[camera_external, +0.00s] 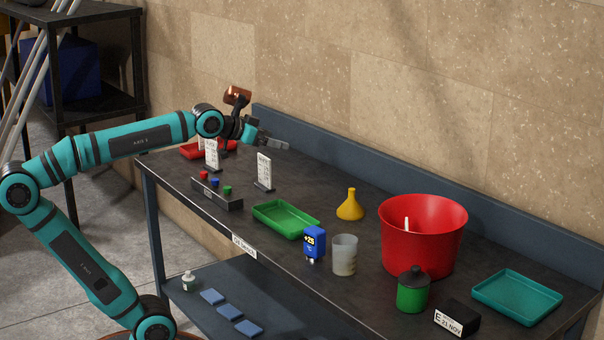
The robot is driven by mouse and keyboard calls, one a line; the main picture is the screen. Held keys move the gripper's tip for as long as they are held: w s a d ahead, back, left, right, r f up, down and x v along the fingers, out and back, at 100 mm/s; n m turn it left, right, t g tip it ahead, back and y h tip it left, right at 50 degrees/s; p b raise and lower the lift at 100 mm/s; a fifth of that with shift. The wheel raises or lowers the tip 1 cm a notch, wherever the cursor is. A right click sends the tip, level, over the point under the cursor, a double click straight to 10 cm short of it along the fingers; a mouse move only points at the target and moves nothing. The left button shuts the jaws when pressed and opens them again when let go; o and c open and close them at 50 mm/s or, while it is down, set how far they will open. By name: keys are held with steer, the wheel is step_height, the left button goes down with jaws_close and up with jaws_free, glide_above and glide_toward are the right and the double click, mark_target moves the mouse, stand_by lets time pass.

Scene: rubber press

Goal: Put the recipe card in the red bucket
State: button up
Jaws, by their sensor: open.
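Two white printed cards stand upright in dark holders on the table's left part: one card (211,153) at the back left, another card (264,170) to its right. Their print is too small to tell which is the recipe card. The red bucket (424,245) stands at the right of the table, far from both cards. My gripper (284,146) is open and appears empty. It points right, above the back left of the table, and shows above the right card in the picture. Its distance from the card is hard to judge.
A green tray (285,219), yellow funnel (350,207), blue device (314,243) and cloudy beaker (344,256) stand between the cards and the bucket. A raised back edge (380,166) borders the wall.

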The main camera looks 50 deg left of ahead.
steer(key=s+a+f+n+t+y, duration=0.2)
steer(key=s+a, duration=0.4)
steer(key=s, duration=0.4)
steer(key=shift+a+f+t, duration=0.35)
steer(key=shift+f+t, duration=0.45)
steer(key=shift+t, duration=0.3)
